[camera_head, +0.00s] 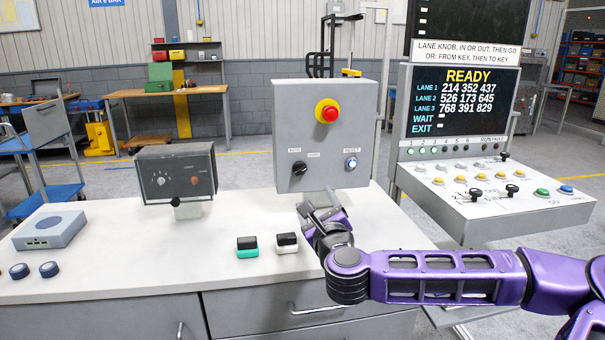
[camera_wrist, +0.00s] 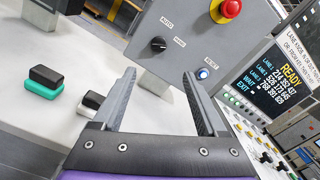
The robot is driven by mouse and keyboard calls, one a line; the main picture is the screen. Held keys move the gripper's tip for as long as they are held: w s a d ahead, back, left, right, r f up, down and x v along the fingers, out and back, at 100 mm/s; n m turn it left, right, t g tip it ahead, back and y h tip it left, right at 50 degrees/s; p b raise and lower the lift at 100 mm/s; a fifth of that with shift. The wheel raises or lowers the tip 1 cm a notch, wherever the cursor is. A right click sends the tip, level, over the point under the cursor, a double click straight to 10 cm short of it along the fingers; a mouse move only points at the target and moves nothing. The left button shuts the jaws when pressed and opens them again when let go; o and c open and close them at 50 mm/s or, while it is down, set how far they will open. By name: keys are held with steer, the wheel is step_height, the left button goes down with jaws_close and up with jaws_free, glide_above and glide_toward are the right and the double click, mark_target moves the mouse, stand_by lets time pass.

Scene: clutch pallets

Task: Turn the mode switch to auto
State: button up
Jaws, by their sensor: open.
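The mode switch (camera_head: 300,168) is a small black knob on the lower left of a grey upright control box (camera_head: 290,110). It also shows in the wrist view (camera_wrist: 158,44), with an "AUTO" label to its upper left and another label to its right, too small to read surely. Its pointer direction is hard to tell. My gripper (camera_head: 320,208) is in front of and below the box. In the wrist view my gripper (camera_wrist: 160,95) has its two fingers spread apart with nothing between them. The switch lies beyond the fingertips, apart from them.
The box also carries a red emergency button (camera_head: 328,111) on yellow and a blue-lit reset button (camera_head: 351,164). A grey meter box (camera_head: 152,160) stands left. Two small blocks, teal-and-black (camera_head: 247,252) and white-and-black (camera_head: 287,247), sit on the white bench. A console (camera_head: 470,190) with a screen stands right.

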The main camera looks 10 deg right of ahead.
mark_target(300, 171)
steer(key=w, duration=1.6)
steer(key=shift+w+a+b, duration=0.1)
steer(key=shift+w+b, duration=0.3)
jaws_close()
